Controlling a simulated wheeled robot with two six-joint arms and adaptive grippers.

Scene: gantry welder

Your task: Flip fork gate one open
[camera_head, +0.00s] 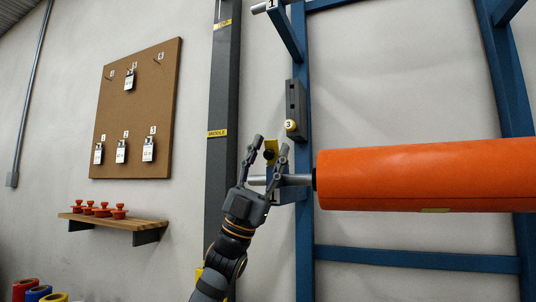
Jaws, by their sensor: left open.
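My left gripper (270,144) reaches up from below with its two fingers spread open. A small yellow piece with a dark spot (271,156) shows between the fingers, at the blue fork (287,196) on the post. It may be fork gate one, but I can read no number on it. Whether the fingers touch it I cannot tell. The silver shaft end (297,180) of the orange roller lies at this fork, partly hidden behind the gripper. My right gripper is not in view.
The big orange roller (420,175) fills the right side. A dark column (222,90) stands left. A pegboard (138,110) and a wooden shelf (112,221) are on the wall.

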